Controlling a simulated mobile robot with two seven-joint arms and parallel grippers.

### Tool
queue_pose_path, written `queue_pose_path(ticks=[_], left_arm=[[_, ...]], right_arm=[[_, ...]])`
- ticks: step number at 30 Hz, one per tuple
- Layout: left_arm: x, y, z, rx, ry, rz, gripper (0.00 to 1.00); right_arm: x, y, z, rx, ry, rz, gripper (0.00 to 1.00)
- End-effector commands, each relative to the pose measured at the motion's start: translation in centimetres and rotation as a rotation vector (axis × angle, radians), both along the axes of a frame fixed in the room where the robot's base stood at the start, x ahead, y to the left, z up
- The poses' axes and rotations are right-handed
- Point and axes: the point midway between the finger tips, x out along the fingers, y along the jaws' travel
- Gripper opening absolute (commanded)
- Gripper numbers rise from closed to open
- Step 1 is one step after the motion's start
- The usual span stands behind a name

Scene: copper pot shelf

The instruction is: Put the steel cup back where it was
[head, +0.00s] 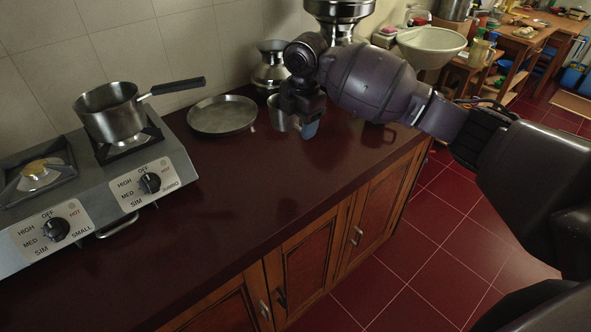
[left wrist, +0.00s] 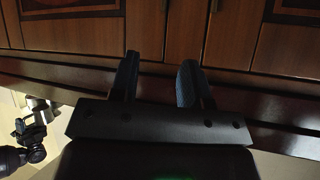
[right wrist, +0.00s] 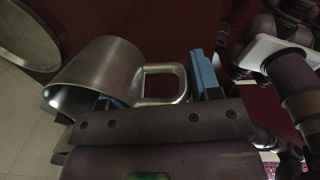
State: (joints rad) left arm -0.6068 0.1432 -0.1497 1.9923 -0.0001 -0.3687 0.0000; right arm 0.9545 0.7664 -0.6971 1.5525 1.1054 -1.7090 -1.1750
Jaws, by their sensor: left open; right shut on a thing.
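The steel cup (head: 279,113) is at the back of the dark red counter (head: 255,185), right of a flat steel plate. My right gripper (head: 304,122) is at the cup's right side. In the right wrist view the cup (right wrist: 103,70) lies across the jaws, its loop handle (right wrist: 164,84) beside a blue fingertip pad (right wrist: 205,75). The right gripper is shut on the cup; the other finger is mostly hidden behind it. I cannot tell whether the cup touches the counter. My left gripper (left wrist: 160,80) is open and empty, with cabinet doors beyond it.
The steel plate (head: 222,115) lies just left of the cup. A steel pot (head: 271,66) stands close behind, partly hidden by my arm. A stove (head: 90,190) with a saucepan (head: 112,110) fills the left. The counter's front middle is clear.

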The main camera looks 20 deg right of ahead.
Motion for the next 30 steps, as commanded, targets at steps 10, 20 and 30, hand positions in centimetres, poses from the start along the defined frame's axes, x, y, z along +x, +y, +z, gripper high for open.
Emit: queue_pose_path(ticks=[10, 20, 30], left_arm=[[-0.4, 0.0, -1.5, 0.000, 0.018, 0.000, 0.43], [0.9, -0.3, -0.5, -0.001, -0.011, -0.008, 0.43], [0.5, -0.3, -1.7, -0.001, 0.007, -0.007, 0.43]], right_arm=[[0.0, 0.0, -7.7, -0.001, 0.003, -0.002, 0.18], [0.0, -0.1, -10.1, -0.002, 0.000, -0.002, 0.18], [0.0, 0.0, -14.9, -0.001, 0.004, -0.003, 0.18]])
